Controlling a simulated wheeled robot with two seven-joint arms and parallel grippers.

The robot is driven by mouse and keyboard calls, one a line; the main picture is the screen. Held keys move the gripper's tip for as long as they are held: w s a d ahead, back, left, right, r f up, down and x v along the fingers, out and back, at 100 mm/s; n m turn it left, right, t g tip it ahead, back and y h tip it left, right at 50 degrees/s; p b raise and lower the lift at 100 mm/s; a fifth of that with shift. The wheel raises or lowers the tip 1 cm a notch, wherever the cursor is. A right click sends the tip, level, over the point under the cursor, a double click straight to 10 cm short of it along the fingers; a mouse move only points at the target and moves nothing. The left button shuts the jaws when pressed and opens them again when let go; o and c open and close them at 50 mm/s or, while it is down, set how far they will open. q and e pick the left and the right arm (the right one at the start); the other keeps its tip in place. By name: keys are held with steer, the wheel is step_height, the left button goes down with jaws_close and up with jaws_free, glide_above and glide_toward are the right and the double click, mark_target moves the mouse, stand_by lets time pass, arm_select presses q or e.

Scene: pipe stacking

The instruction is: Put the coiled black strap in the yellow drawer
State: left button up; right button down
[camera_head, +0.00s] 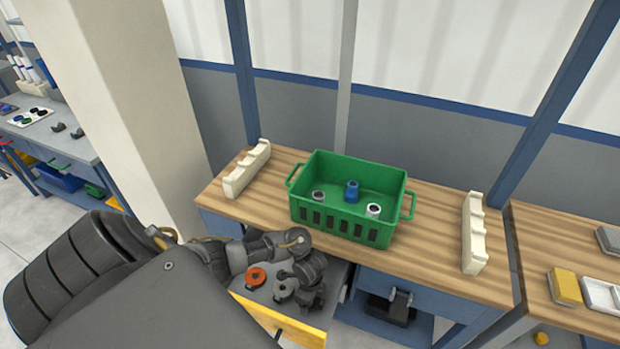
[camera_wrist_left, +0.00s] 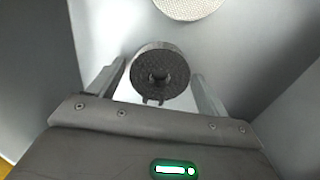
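The coiled black strap (camera_wrist_left: 160,72) shows in the left wrist view as a dark round coil inside a grey-walled space, between my left gripper's fingers (camera_wrist_left: 162,85). A narrow gap seems to show on each side of the coil, so the fingers look open around it. In the head view my left gripper (camera_head: 296,288) is down at the pulled-out yellow drawer (camera_head: 290,328) under the table, and I cannot make out the black strap there. My right gripper is not in view.
An orange coil (camera_head: 256,277) lies in the drawer. A pale textured disc (camera_wrist_left: 188,5) shows beyond the strap. On the table (camera_head: 432,245), a green crate (camera_head: 345,228) holds several pipe fittings between two white racks (camera_head: 247,170) (camera_head: 473,235).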

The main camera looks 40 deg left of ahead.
arm_select(q)
steer(key=shift+o, duration=0.3)
step_height(320, 180, up, 13)
steer(key=p, duration=0.6)
steer(key=shift+f+p, duration=0.2)
steer(key=shift+p, duration=0.2)
